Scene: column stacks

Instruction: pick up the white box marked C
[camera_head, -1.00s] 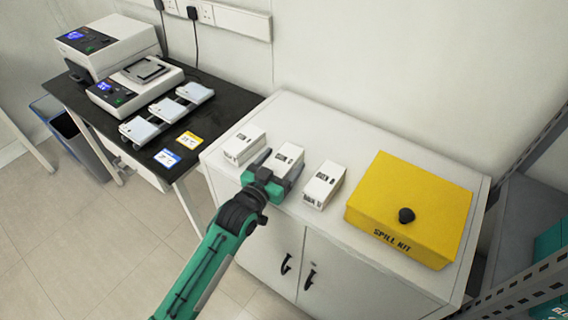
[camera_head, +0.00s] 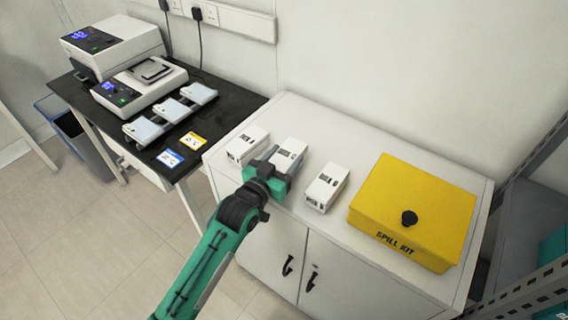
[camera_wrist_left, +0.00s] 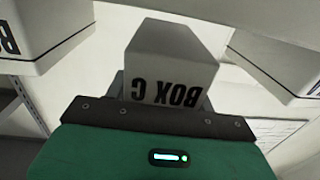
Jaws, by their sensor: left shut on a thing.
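The white box marked C (camera_head: 289,150) is the middle one of three similar white boxes on the white cabinet. In the left wrist view its black lettering "BOX C" (camera_wrist_left: 163,92) appears upside down. My left gripper (camera_head: 280,161) is shut on this box, with a finger at each side, and hides its near lower part. The wrist view shows the box between the dark fingers, beyond the green gripper body. I cannot tell whether its underside touches the cabinet top. My right gripper is not in view.
One white box (camera_head: 247,146) stands to the left and another (camera_head: 326,186) to the right, both close by. A yellow spill kit (camera_head: 412,208) sits farther right on the cabinet (camera_head: 345,135). A black table (camera_head: 235,102) with instruments stands at left. The cabinet's back strip is clear.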

